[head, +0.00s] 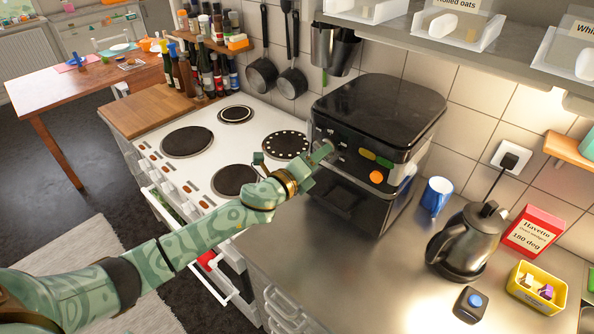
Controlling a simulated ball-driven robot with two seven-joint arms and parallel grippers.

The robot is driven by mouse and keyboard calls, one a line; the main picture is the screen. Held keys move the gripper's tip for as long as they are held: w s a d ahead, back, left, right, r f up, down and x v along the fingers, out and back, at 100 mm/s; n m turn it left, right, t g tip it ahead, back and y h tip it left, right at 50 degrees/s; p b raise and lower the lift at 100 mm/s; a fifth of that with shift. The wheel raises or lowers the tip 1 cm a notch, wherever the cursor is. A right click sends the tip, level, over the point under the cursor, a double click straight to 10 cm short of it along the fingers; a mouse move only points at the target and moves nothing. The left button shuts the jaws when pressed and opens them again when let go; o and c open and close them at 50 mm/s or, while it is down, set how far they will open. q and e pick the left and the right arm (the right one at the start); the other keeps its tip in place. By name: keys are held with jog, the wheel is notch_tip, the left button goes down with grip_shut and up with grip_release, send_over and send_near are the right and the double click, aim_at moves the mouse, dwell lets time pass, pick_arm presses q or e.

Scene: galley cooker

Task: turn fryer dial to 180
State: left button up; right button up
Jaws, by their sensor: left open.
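The black fryer (385,100) stands on the steel counter against the tiled wall. Its front panel carries small white marks, a green and an olive oval button, and a round orange button (376,177). My left arm reaches in from the left, and its green gripper (324,151) is at the left part of this panel. The gripper is open. The fryer dial cannot be made out; the gripper covers that part of the panel. Whether the fingers touch anything there is too small to tell. My right gripper is out of view.
The white cooker (215,152) with dark hotplates lies left of the fryer. A blue mug (436,196), a kettle (469,242), a red box marked 180 deg (535,232) and a yellow tub (536,288) stand to its right. A shelf overhangs at upper right.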

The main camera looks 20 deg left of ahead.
pick_arm(q)
jog(key=v, duration=1.5)
jog(key=shift+b, duration=0.45)
